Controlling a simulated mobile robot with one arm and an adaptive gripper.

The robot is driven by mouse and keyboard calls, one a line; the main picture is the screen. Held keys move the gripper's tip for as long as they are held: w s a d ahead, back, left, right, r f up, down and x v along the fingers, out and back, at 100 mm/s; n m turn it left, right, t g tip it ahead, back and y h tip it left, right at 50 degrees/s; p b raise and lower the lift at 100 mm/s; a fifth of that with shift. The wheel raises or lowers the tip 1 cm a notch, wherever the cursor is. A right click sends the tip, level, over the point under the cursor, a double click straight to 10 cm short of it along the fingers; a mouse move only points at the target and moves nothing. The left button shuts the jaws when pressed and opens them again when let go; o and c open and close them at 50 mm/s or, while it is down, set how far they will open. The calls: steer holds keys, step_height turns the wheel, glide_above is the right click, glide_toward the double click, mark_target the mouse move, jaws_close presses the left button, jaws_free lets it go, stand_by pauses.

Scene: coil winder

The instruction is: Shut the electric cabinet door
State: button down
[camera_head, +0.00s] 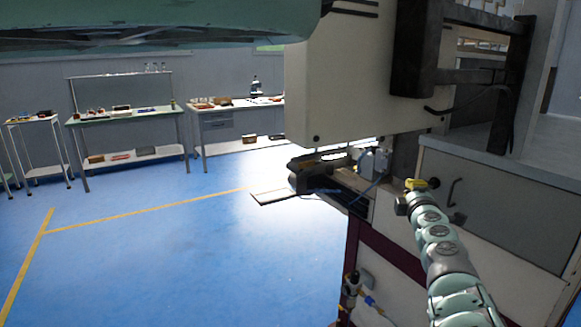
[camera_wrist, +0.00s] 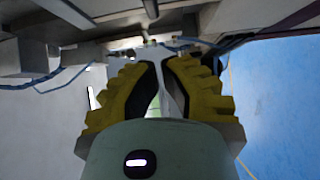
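A grey cabinet door panel (camera_head: 495,205) with a dark handle (camera_head: 452,192) shows at the right in the head view. It looks flush with its housing. A large beige box-like panel (camera_head: 345,85) hangs at upper centre; I cannot tell which of these is the electric cabinet door. My gripper (camera_head: 413,190), with yellow fingers, is left of the dark handle, seemingly apart from it. In the wrist view my gripper (camera_wrist: 161,62) has its fingers apart, with a gap narrowing towards the tips. A pale surface shows in the gap; I see nothing clearly held.
A dark machine part with cables (camera_head: 320,172) juts out left of my gripper. A black bracket frame (camera_head: 412,50) stands above. A green workbench (camera_head: 125,115) and a white bench (camera_head: 235,104) stand far left. The blue floor (camera_head: 170,260) at left is free.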

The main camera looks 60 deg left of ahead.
steer(key=p+v, duration=0.1)
steer(key=v, duration=0.1)
steer(key=p+v, duration=0.1)
steer(key=v, duration=0.1)
steer(key=shift+s+a+p, duration=0.25)
steer(key=shift+s+p, duration=0.05)
steer(key=shift+s, duration=0.05)
